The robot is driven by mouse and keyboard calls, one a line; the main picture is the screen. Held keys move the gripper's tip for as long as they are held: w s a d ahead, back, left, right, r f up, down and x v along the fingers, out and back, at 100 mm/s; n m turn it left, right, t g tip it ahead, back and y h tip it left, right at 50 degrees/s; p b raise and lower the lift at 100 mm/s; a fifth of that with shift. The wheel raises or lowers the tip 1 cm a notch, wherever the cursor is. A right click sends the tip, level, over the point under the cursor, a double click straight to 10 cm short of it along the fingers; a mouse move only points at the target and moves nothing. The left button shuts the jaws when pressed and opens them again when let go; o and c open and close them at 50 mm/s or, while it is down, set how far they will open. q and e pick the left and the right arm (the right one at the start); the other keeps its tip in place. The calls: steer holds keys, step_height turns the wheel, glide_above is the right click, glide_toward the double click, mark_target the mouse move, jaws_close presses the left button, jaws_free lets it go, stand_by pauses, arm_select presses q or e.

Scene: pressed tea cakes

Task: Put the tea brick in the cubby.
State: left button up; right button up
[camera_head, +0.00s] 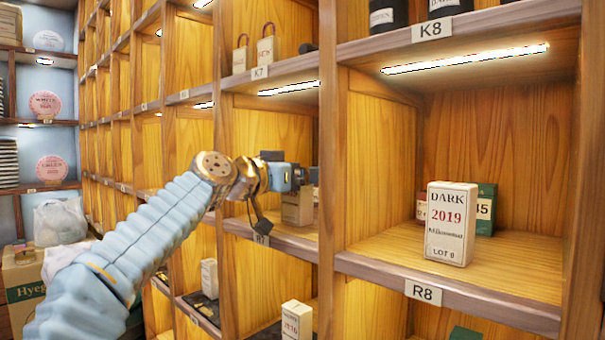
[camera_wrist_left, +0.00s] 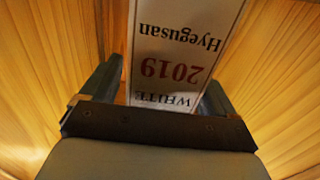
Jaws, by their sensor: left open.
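My left gripper (camera_head: 308,177) reaches into the cubby (camera_head: 275,135) above the label R7 (camera_head: 261,239). A tea brick (camera_head: 297,208) stands in that cubby, just below the gripper and partly shaded. In the left wrist view, a white-labelled tea brick (camera_wrist_left: 185,45) reading "WHITE 2019 Hyegusan" lies between the two open fingers of my left gripper (camera_wrist_left: 155,92). Its label appears upside down there. The fingers are beside the brick; contact cannot be told. My right gripper is not in view.
In cubby R8 (camera_head: 423,292), a white box (camera_head: 450,224) reading "DARK 2019" stands in front of a green box (camera_head: 487,210). More boxes (camera_head: 297,320) stand in the cubbies below.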

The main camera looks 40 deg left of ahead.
arm_select(q)
steer(key=s+a+b, duration=0.1)
steer(key=s+b, duration=0.1)
steer(key=s, duration=1)
